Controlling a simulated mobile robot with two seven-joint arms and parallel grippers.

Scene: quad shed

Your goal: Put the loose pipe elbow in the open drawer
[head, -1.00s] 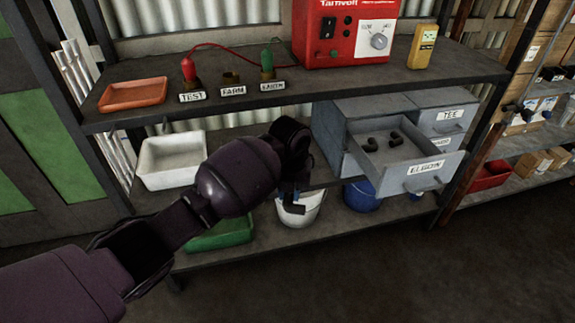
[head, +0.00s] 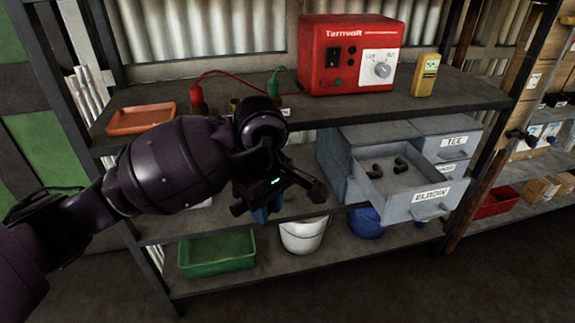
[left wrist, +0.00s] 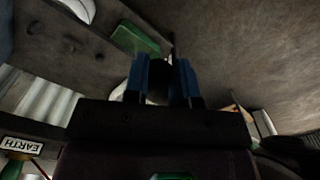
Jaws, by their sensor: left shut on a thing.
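My left gripper (head: 262,212) is in front of the shelf unit, left of the open drawer and apart from it. In the left wrist view its two blue fingers (left wrist: 162,82) are closed on a dark thing (left wrist: 159,88), which looks like the loose pipe elbow; its shape is mostly hidden. The open grey drawer (head: 425,205), with a label reading like ELBOW, sticks out from the cabinet. Two dark elbows (head: 369,171) (head: 401,165) lie inside it. My right gripper is not in view.
The grey cabinet (head: 342,150) has a closed TEE drawer (head: 455,148). Above is a shelf with a red Tarnvolt box (head: 348,80), a yellow meter (head: 423,76) and an orange tray (head: 140,120). Below are a green tray (head: 215,255), a white bucket (head: 303,237) and a blue bucket (head: 365,225).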

